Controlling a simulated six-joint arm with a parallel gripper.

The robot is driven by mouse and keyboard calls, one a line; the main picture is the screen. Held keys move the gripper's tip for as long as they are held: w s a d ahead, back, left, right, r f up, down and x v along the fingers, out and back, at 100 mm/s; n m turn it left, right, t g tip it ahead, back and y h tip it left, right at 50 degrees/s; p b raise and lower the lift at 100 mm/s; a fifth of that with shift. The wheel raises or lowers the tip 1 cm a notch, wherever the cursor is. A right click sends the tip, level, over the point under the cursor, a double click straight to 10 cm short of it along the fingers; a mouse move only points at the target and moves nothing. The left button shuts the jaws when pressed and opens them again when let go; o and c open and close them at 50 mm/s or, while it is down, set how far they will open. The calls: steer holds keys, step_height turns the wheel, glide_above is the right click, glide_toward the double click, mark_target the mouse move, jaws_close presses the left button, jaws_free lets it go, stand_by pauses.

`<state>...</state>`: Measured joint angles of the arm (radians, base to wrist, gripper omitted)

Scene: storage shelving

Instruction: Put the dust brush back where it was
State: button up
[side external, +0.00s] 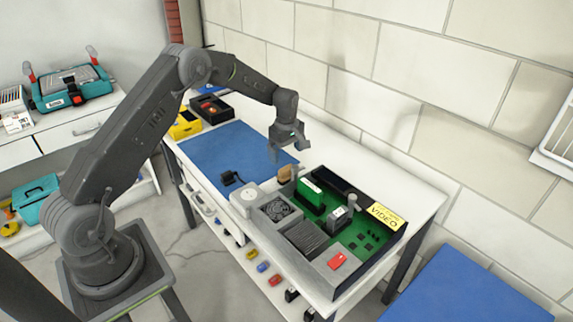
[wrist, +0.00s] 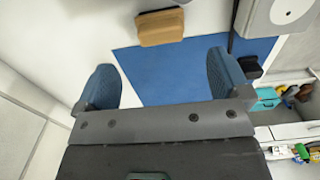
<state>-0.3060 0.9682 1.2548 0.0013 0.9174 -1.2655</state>
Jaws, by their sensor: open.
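The dust brush seems to be the tan wooden block (side external: 286,173) at the back corner of the open computer case, just beyond the blue mat, in the side view. In the wrist view the tan block (wrist: 160,27) is at the top, over the edge between white tabletop and blue mat; its bristles are not clear. My gripper (side external: 290,153) is in the air a little above and behind the block, pointing down. In the wrist view my gripper (wrist: 164,82) has its fingers wide apart with nothing between them. The block lies apart from the fingers.
The blue mat (side external: 225,150) is mostly bare. A small black object (side external: 231,178) and a white box (side external: 243,196) stand at its front edge. The computer case (side external: 370,249) holds boards and a fan. A yellow bin (side external: 185,125) and a dark tray (side external: 226,107) are at the far end.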

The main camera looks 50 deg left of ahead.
steer(key=shift+r, duration=1.9)
step_height(320, 180, up, 12)
steer(key=m+t, duration=0.1)
steer(key=m, duration=0.3)
glide_above(287, 168)
steer(key=s+d, duration=0.5)
steer(key=s+d+r+m+t, duration=0.2)
steer(key=s+d+r+m, duration=0.35)
steer(key=s+r, duration=0.35)
steer(key=s+d+m+t, duration=0.1)
steer(key=s+d+m, duration=0.2)
steer(key=s, duration=0.7)
steer(key=s+d+r+m+t, duration=0.1)
steer(key=s+d+m, duration=0.2)
steer(key=s, duration=0.6)
steer(key=shift+s+m+t, duration=0.3)
steer(key=shift+s+m, duration=0.05)
steer(key=shift+m, duration=0.9)
steer(key=shift+d, duration=0.1)
